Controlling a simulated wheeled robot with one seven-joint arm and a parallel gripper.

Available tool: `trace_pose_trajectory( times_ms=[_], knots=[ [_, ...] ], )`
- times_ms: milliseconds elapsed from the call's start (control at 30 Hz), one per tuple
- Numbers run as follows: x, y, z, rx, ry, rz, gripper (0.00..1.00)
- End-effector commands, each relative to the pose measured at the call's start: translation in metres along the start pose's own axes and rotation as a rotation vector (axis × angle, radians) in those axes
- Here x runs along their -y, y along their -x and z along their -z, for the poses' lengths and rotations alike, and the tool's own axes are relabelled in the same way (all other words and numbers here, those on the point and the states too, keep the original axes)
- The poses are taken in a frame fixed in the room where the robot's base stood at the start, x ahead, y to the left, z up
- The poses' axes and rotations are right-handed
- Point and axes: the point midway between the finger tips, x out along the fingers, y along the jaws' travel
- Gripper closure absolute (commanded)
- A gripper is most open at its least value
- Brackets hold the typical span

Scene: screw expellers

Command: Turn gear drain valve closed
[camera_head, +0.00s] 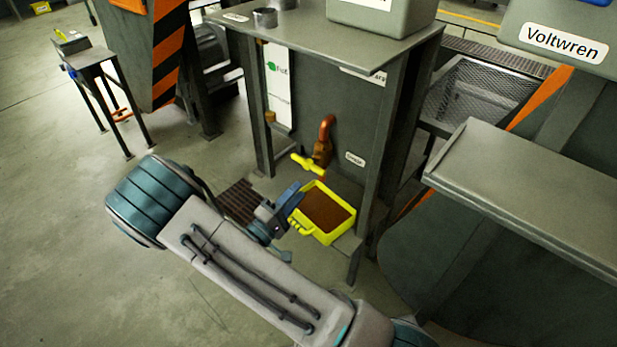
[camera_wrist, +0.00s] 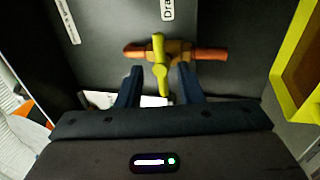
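The drain valve has a yellow handle (camera_head: 307,163) and a brass body on a copper pipe (camera_head: 326,130) coming out of the grey machine's side panel. In the wrist view the yellow handle (camera_wrist: 160,68) stands crosswise to the copper pipe (camera_wrist: 208,54). My gripper (camera_wrist: 160,78) is open, with one dark finger on each side of the handle's near end. Gaps show between the handle and both fingers, and I see no contact. In the head view my gripper (camera_head: 294,194) is just below the handle, beside the bin; its fingertips are hard to make out there.
A yellow bin (camera_head: 307,231) of brown material stands under the valve; its wall is at the right in the wrist view (camera_wrist: 284,75). Machine legs (camera_head: 385,165) flank the valve. A label reading "Dra" (camera_wrist: 168,9) is on the panel. Floor at left is open.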

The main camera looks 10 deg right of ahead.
Motion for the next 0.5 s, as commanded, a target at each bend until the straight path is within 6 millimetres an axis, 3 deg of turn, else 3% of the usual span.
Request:
trace_pose_trajectory(
  times_ms=[200,500],
  knots=[
    [-0.001,0.036,0.001,-0.001,-0.001,-0.001,0.67],
    [0.000,0.047,0.000,0.001,0.000,0.000,0.67]
  ],
)
